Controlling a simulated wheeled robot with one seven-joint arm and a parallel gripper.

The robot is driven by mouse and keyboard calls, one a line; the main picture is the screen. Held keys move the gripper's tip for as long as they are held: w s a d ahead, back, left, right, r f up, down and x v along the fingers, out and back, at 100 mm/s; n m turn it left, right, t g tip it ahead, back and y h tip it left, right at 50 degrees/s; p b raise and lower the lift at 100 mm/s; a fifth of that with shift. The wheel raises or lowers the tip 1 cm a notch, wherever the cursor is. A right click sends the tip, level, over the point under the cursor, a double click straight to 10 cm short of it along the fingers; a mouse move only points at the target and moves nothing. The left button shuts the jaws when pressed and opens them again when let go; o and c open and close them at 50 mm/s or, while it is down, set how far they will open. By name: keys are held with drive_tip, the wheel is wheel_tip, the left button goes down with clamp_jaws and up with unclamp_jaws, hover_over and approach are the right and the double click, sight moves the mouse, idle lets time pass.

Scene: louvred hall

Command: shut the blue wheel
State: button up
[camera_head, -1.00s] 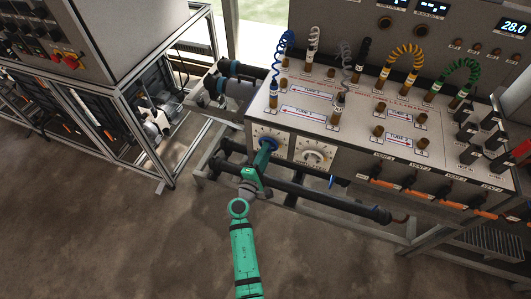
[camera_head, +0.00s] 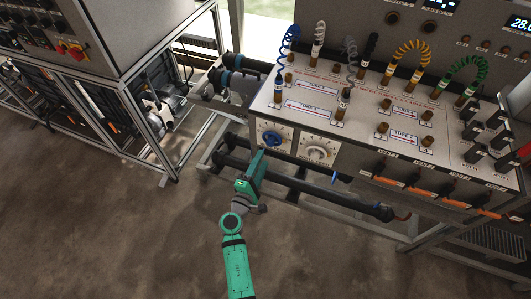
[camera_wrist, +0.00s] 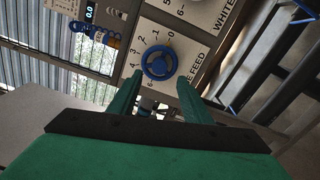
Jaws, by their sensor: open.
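The blue wheel (camera_head: 271,139) is on a white dial plate on the front of the grey bench panel. In the wrist view the blue wheel (camera_wrist: 159,62) lies just past my fingertips, with numbers around it and lettering ending in "FEED" beside it. My gripper (camera_head: 259,157) is below and in front of the wheel, pointing at it. In the wrist view my gripper (camera_wrist: 160,85) has its two green fingers apart, with nothing between them. A gap shows between the fingertips and the wheel.
A white wheel (camera_head: 318,150) on a similar dial plate is just right of the blue one. Dark pipes (camera_head: 310,187) run low under the panel. Orange-tipped vent handles (camera_head: 420,190) stick out further right. A metal-framed cabinet (camera_head: 130,100) stands left. The floor in front is clear.

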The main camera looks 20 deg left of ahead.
drive_tip(key=shift+s+a, duration=0.1)
drive_tip(key=shift+s, duration=1.6)
